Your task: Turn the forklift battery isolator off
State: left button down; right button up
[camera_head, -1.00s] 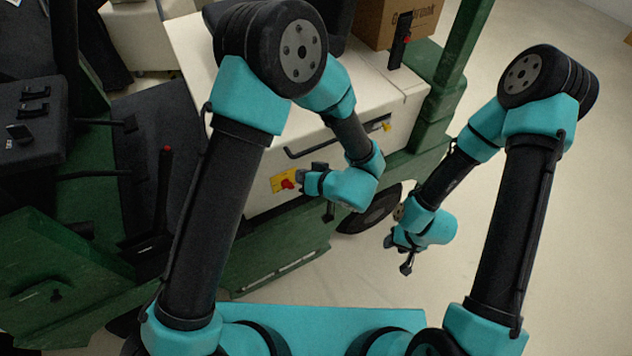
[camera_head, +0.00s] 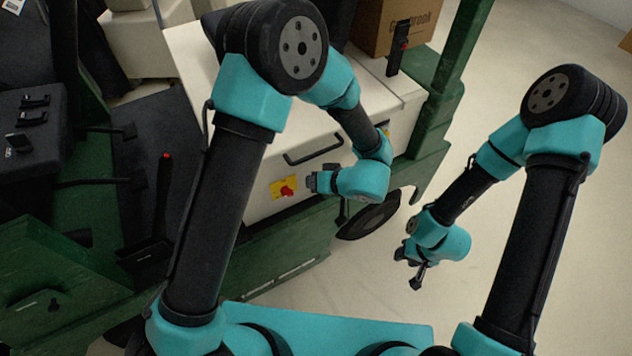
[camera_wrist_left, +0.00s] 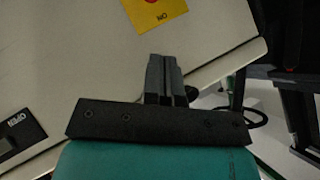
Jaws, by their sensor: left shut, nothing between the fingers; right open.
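The isolator is a red knob (camera_head: 287,191) on a yellow plate (camera_head: 278,184), on the cream side panel of the green forklift. In the left wrist view the yellow plate (camera_wrist_left: 165,12) is cut by the top edge; upside-down "ON" lettering shows and only a sliver of the red knob. The knob's angle is too small to tell. My left gripper (camera_head: 312,181) is shut and empty, just right of the knob and apart from it. Its closed fingers (camera_wrist_left: 163,72) point toward the plate in the wrist view. My right gripper (camera_head: 416,276) is open and empty, low over the floor.
A black bar handle (camera_head: 314,153) sits on the panel above the isolator. A cardboard box (camera_head: 395,27) stands on the cover. A wheel (camera_head: 370,216) is below my left gripper. Floor at right is clear.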

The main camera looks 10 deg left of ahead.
aim_at(283, 190)
pick_arm(q)
jog(key=x, duration=0.7)
jog(key=shift+a+f, duration=0.1)
jog(key=f, duration=0.1)
jog(key=s+a+f, duration=0.1)
jog(key=f, duration=0.1)
jog(key=shift+s+a, duration=0.15)
jog(key=shift+a, duration=0.1)
